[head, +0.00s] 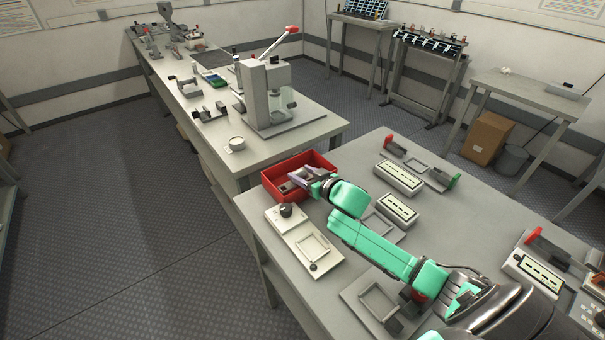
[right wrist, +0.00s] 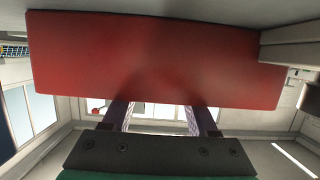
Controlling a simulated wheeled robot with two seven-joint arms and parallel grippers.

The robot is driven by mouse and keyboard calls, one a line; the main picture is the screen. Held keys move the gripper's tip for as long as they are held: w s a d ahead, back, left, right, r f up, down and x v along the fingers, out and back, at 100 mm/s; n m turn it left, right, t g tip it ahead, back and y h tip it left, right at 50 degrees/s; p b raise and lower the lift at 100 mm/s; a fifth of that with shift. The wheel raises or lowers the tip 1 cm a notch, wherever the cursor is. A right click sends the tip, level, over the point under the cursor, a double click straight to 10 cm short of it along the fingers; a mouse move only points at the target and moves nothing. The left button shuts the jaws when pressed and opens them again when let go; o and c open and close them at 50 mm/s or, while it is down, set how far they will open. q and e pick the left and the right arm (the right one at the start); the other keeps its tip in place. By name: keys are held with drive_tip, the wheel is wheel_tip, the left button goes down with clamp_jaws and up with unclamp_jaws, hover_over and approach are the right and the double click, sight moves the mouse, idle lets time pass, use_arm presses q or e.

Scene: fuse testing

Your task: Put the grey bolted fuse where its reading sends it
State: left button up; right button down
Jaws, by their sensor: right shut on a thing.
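My right gripper (head: 304,176) is at the red bin (head: 327,160) on the near table, with its fingers reaching in over the rim. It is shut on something. In the right wrist view the bin's red wall (right wrist: 150,60) fills the upper part and hides the fingertips and what they hold. A small grey-brown thing (head: 287,187) shows at the gripper's tips in the head view, likely the grey bolted fuse, but too small to be sure. My left gripper is not in view.
A pale panel with a black knob (head: 286,210) stands in front of the bin. A lever press (head: 265,90) stands on the back bench. The table's right middle has free room.

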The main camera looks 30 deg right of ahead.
drive_tip(key=shift+c, duration=0.5)
unclamp_jaws()
drive_tip(key=shift+s+r+p, duration=0.15)
drive_tip(key=shift+s+p, duration=0.2)
drive_tip(key=shift+p, duration=0.2)
drive_tip(key=p+v, duration=1.1)
drive_tip(key=v, duration=0.3)
drive_tip(key=shift+d, duration=0.1)
